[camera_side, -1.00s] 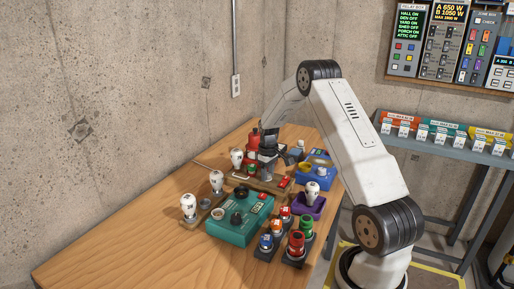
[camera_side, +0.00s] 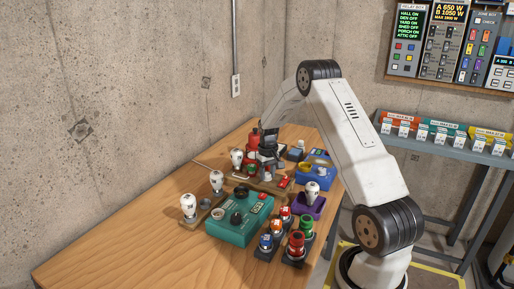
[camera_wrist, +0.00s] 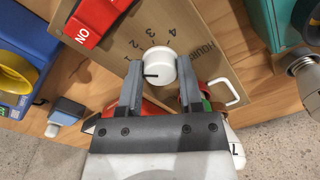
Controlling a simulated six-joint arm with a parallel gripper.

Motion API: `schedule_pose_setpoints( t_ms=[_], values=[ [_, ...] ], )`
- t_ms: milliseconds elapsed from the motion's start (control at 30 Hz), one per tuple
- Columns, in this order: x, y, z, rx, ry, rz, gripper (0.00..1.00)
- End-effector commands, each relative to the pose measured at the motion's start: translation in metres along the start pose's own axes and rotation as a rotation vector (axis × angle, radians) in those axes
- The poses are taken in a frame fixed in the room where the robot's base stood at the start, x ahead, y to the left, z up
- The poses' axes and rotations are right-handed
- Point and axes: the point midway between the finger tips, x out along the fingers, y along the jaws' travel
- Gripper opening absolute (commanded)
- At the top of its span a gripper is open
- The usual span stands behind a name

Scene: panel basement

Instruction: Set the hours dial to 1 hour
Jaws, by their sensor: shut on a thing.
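The hours dial (camera_wrist: 160,66) is a white round knob with a black pointer line, on a tan plate (camera_wrist: 195,52) printed HOURS. In the wrist view the numbers 2, 3 and 4 show above it. The pointer points left, toward my left finger, which covers that part of the plate, so the mark there is hidden. My gripper (camera_wrist: 158,90) is shut on the dial, one finger on each side. In the side view my gripper (camera_side: 268,163) is low over the wooden board, and the dial is mostly hidden there.
A red ON switch (camera_wrist: 92,22) sits beside the dial. A blue box (camera_wrist: 20,65), a white handle (camera_wrist: 224,93) and a teal box (camera_side: 238,225) are close. A red bottle (camera_side: 254,141) stands behind. The table's front left (camera_side: 120,262) is clear.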

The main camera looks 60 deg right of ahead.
Motion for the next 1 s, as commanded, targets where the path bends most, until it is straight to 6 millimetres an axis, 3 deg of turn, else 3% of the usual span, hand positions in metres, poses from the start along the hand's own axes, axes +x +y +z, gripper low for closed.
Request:
schedule_pose_setpoints(
  t_ms=[67,100,200,667,1000],
  values=[
    [0.0,0.0,0.0,-0.001,0.002,0.0,0.0],
    [0.0,0.0,0.0,-0.001,0.002,0.0,0.56],
    [0.0,0.0,0.0,-0.001,0.001,0.0,0.81],
    [-0.006,0.0,-0.001,-0.002,0.002,0.0,0.81],
    [-0.044,0.0,-0.001,-0.001,0.004,0.001,0.81]
  ],
)
